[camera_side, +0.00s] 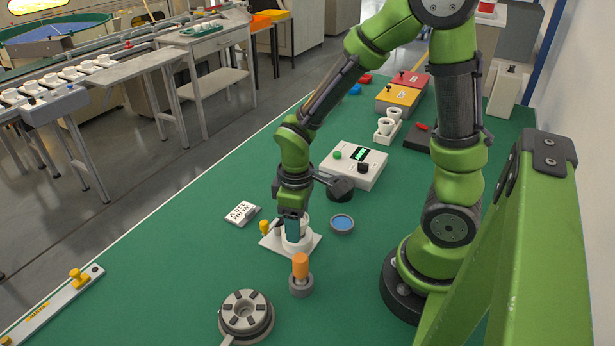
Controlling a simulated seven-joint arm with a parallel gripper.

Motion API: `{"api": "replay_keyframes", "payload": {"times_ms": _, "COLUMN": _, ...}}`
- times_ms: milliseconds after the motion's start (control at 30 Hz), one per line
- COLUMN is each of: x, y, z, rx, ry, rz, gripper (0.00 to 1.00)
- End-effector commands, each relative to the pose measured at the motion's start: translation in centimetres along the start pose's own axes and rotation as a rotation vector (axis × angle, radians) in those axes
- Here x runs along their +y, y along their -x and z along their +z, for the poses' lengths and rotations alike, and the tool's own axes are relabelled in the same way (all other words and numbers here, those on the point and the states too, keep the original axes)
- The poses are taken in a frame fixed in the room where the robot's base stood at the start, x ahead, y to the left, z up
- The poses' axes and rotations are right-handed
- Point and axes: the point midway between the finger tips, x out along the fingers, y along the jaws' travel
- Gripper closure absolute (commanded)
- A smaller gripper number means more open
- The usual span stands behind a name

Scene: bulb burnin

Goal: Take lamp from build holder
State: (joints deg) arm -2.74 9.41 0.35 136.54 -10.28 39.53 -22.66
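My gripper (293,226) points straight down into the white round holder on a white square plate (309,246), with a yellow knob (265,227) at its left. The dark blue-grey fingers reach the holder's rim. A white rounded part shows around the fingertips, but I cannot tell whether it is the lamp or the holder itself. No lamp can be clearly made out. The finger gap is too small to see, so I cannot tell whether the gripper is open or shut.
An orange-topped piece in a grey cup (301,272) stands close in front. A grey slotted round fixture (246,314) is nearer. A blue-topped dish (342,224) is at the right, a label card (241,213) at the left. A white control box (354,165) stands behind.

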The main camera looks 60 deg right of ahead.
Motion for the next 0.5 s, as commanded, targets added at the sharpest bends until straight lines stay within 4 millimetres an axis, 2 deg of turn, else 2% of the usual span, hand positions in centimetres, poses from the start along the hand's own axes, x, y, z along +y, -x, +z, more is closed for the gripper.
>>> {"api": "replay_keyframes", "payload": {"times_ms": 33, "x": 0.00, "y": 0.02, "z": -0.01, "rx": 0.000, "ry": 0.000, "rz": 0.000, "gripper": 0.49}}
{"api": "replay_keyframes", "payload": {"times_ms": 200, "x": 0.00, "y": 0.02, "z": -0.01, "rx": 0.000, "ry": 0.000, "rz": 0.000, "gripper": 0.74}}
{"api": "replay_keyframes", "payload": {"times_ms": 500, "x": 0.03, "y": 0.67, "z": -0.08, "rx": 0.003, "ry": 0.000, "rz": 0.001, "gripper": 0.74}}
